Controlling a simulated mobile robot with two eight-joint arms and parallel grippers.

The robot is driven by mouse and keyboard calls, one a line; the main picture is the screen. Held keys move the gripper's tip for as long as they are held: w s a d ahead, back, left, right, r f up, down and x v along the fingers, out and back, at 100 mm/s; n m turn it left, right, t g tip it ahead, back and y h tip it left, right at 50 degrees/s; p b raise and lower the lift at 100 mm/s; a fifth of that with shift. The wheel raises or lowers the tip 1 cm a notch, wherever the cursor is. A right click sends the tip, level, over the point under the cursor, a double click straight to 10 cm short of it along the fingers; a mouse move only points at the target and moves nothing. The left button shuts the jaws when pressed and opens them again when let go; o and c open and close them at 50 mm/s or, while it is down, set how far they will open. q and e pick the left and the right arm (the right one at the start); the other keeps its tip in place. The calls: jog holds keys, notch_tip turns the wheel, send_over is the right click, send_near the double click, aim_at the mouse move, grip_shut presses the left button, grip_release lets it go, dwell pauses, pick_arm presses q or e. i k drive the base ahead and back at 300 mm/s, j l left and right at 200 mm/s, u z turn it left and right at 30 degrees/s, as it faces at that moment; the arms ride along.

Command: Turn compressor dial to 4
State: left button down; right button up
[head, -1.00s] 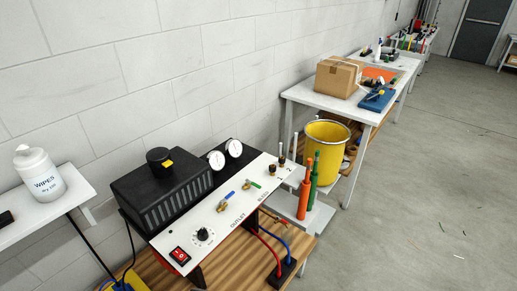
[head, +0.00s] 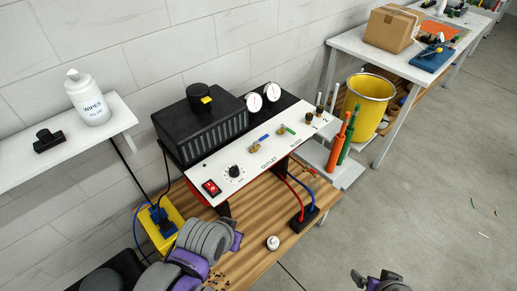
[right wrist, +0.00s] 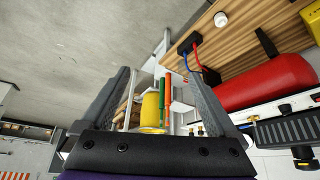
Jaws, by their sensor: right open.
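The compressor's sloped white panel (head: 222,159) is in the middle of the head view. Its black dial (head: 234,171) sits beside the red switch (head: 211,187); the setting is too small to read. Nothing touches the dial. My right gripper (right wrist: 158,72) is open and empty in the right wrist view, with the bench to the right and the yellow bucket (right wrist: 151,108) beyond the fingers. A part of my right arm shows at the bottom right of the head view, apart from the compressor. My left arm enters at the lower left, below the panel; its gripper is not discernible.
The wooden bench (head: 262,207) carries red and blue hoses and a small white round item (head: 273,242). Orange and green cylinders (head: 338,142) stand at the panel's right. Floor at right is open.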

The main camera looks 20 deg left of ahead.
aim_at(234, 172)
jog(key=u, duration=1.35)
jog(key=j, duration=0.1)
